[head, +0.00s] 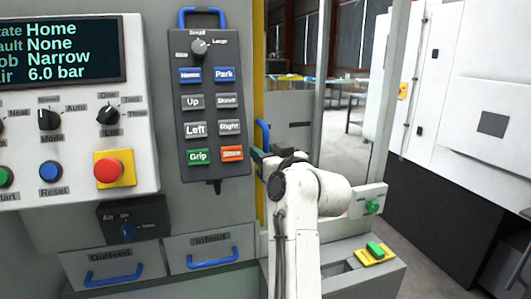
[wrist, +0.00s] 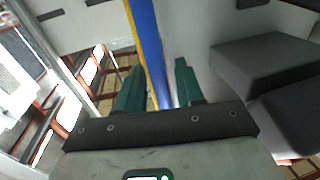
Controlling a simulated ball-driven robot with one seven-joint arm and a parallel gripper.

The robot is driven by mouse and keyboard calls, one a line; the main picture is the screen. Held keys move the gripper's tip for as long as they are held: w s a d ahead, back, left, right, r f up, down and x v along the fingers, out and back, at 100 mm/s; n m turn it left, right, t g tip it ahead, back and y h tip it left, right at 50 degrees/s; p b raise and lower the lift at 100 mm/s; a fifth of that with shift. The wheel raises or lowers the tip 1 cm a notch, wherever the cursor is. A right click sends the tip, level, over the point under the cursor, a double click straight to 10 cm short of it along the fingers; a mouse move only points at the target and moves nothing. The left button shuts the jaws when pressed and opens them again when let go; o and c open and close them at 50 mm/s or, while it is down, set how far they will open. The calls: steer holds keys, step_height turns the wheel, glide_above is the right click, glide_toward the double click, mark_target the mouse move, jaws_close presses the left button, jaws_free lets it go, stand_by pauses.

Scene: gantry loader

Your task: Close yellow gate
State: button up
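The yellow gate shows in the head view as a narrow yellow upright strip (head: 258,58) beside the control panel. A blue handle (head: 263,132) stands at this strip, just above my gripper (head: 260,154). My arm hides the lower part of the gate. In the wrist view, my gripper (wrist: 158,82) has its two green fingers apart. A blue bar (wrist: 146,28) and a yellow strip (wrist: 132,20) run between and beyond the fingers. I see gaps on both sides, so the fingers do not appear to press on the bar. I cannot tell how far the gate stands open.
The control panel with a red stop button (head: 108,170) and a hanging pendant (head: 211,100) is at left. Drawers marked Outfeed (head: 115,266) and Infeed (head: 211,249) sit below. A white machine (head: 480,85) stands further right.

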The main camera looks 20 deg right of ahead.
jaws_close()
stand_by(0.5)
